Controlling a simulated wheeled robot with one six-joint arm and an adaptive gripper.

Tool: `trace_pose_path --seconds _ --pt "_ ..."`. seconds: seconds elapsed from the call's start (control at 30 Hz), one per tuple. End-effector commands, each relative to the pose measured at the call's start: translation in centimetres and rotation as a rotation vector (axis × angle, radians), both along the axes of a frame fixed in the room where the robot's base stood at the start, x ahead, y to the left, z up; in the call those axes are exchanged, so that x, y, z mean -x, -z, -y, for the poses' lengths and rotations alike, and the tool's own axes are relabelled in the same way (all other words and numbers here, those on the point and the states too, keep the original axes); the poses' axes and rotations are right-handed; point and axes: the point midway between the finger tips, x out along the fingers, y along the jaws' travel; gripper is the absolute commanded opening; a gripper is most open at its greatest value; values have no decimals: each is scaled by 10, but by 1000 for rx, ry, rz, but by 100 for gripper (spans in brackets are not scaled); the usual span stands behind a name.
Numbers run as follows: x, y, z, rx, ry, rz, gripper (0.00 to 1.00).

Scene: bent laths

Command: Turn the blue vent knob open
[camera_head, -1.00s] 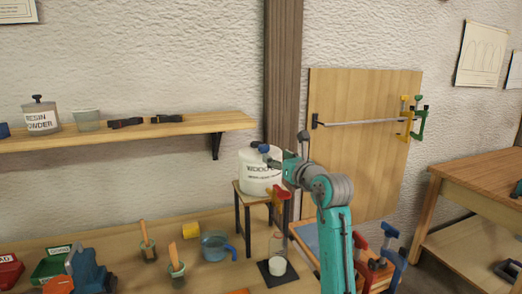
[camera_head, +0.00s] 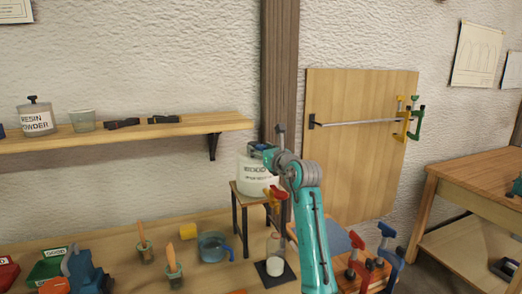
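A white container (camera_head: 255,178) with black lettering stands on a small wooden stool (camera_head: 240,188) with dark legs. A red tap (camera_head: 275,193) sticks out low on its front right. My gripper (camera_head: 262,151) is at the top of the container, at the place of the blue vent knob. The knob is mostly or wholly hidden behind my gripper and wrist. My fingers are too small and covered to tell whether they are open or shut, or whether they touch the knob.
Below the tap, a clear vessel (camera_head: 276,263) with white contents stands on a dark plate (camera_head: 264,273). A blue jug (camera_head: 211,247) and a yellow roll (camera_head: 188,232) are on the bench. A wooden shelf (camera_head: 205,124) is to the left; red and blue clamps (camera_head: 385,244) are at right.

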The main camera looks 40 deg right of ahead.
Motion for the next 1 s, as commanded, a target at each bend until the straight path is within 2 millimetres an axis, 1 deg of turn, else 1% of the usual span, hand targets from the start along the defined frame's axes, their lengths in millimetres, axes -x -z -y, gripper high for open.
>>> trace_pose_path --seconds 0.03,0.07,0.1,0.17,0.2,0.4,0.57,0.77,1.0 --pt "0 0 0 0 0 0 41" --pt "0 0 0 0 0 0 33" --pt "0 0 0 0 0 0 23" --pt "0 0 0 0 0 0 8" --pt "0 0 0 0 0 0 3" --pt "0 0 1 0 -9 0 3" --pt "0 0 1 -1 -52 0 3" --pt "1 -1 2 -2 -165 0 3" --pt "0 -1 2 -3 -342 0 3"
